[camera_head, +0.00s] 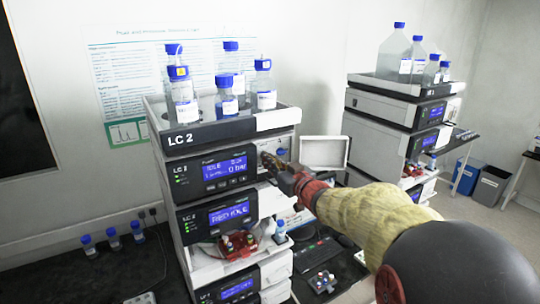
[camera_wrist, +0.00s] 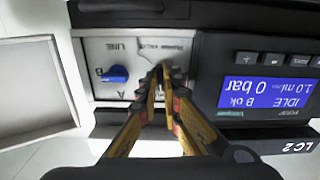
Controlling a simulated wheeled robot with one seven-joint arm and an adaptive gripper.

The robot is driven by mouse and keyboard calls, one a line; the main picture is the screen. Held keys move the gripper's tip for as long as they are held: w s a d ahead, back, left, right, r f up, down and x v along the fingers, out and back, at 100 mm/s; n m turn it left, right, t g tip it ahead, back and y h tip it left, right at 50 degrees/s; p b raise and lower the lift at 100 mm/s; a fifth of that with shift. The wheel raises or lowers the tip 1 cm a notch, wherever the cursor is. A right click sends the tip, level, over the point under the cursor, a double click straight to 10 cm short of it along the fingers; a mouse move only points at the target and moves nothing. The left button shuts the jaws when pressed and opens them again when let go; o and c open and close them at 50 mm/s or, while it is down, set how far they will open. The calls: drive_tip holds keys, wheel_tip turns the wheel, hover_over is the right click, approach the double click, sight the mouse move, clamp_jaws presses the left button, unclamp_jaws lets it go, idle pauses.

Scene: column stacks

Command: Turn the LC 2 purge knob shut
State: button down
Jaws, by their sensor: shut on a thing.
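The LC 2 stack (camera_head: 205,185) stands in the middle of the head view, with its pump module at the top. In the wrist view, which is upside down, the pump's pale front panel (camera_wrist: 140,52) carries a blue selector knob (camera_wrist: 117,75) with line marks. My gripper (camera_wrist: 162,80) is beside that blue knob, its two fingers nearly together against the panel, just by a small printed label. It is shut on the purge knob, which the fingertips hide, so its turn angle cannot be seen. In the head view my gripper (camera_head: 272,164) reaches the pump's right side.
The pump display (camera_wrist: 264,90) reads IDLE and 0 bar. Capped bottles (camera_head: 182,95) stand in the tray on top of the stack. An open pale door or panel (camera_head: 325,152) juts out at the right of the pump. A second stack (camera_head: 385,140) stands farther right.

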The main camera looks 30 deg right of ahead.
drive_tip(key=shift+f+m, duration=0.1)
drive_tip(key=shift+m, duration=0.3)
drive_tip(key=c, duration=2)
unclamp_jaws()
drive_tip(key=s, duration=1.2)
drive_tip(key=shift+d, duration=0.2)
